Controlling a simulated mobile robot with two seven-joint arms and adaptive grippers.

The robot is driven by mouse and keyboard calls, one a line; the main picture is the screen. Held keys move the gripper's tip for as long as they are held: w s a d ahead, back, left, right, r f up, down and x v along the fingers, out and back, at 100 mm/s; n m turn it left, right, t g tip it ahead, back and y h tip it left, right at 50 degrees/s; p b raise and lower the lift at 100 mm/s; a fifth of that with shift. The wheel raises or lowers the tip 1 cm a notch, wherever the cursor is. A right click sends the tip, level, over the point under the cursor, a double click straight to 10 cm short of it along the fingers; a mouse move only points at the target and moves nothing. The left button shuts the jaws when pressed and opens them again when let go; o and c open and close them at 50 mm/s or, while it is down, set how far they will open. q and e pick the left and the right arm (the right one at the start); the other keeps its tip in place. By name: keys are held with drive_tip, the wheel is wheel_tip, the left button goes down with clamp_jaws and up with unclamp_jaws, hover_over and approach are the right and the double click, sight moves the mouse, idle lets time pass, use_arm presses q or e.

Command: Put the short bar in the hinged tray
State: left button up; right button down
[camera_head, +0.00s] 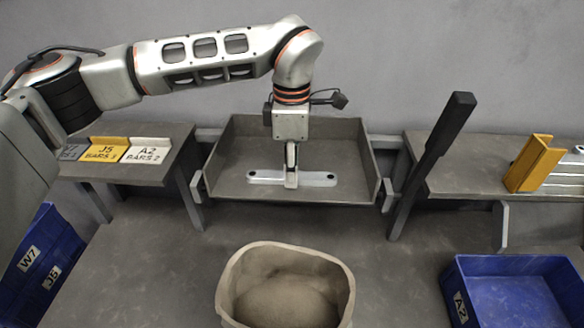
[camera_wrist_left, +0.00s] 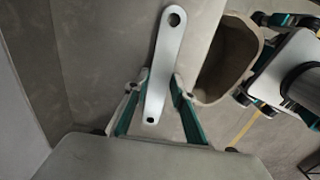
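The short bar (camera_head: 318,179) is a flat silver bar with a hole near each end. It lies level, crosswise, inside the outline of the hinged tray in the head view. My left gripper (camera_head: 291,180) points straight down and is shut on the bar's middle. The left wrist view shows its teal fingers on both sides of the bar (camera_wrist_left: 167,60). The hinged tray (camera_head: 232,165) is a grey, shallow tray with raised sides. I cannot tell whether the bar touches the tray floor. My right gripper is not in view.
A dark upright lever (camera_head: 440,140) stands right of the tray. A beige bin (camera_head: 238,285) is in front. Blue crates stand at lower left (camera_head: 38,255) and lower right (camera_head: 500,264). A left shelf (camera_head: 150,170) bears labels; a right shelf (camera_head: 460,180) holds yellow and silver brackets (camera_head: 535,163).

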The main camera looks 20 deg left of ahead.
use_arm(q)
drive_tip(key=shift+o, duration=1)
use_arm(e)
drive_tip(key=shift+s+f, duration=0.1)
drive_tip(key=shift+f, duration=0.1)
use_arm(q)
drive_tip(key=shift+r, duration=0.15)
